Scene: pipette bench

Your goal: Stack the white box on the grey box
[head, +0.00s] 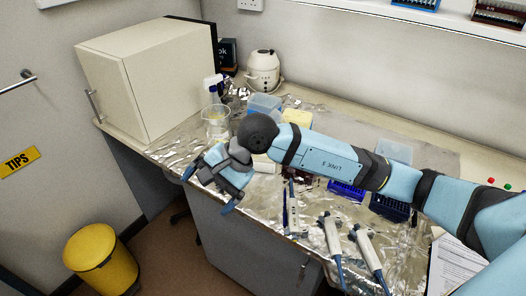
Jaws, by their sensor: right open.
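My right gripper (208,190) is open and empty at the front left edge of the foil-covered bench, its two blue fingertips spread apart. My right arm reaches across the bench from the right and hides part of what lies behind it. A small whitish block (265,164) shows just right of the gripper, partly hidden by the arm; it may be the white box. I cannot make out a clearly grey box; it may be behind the arm or gripper. My left gripper is out of view.
A blue box (264,105) and cream box (298,117) sit beyond the arm. A yellow bin (100,260) stands below.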

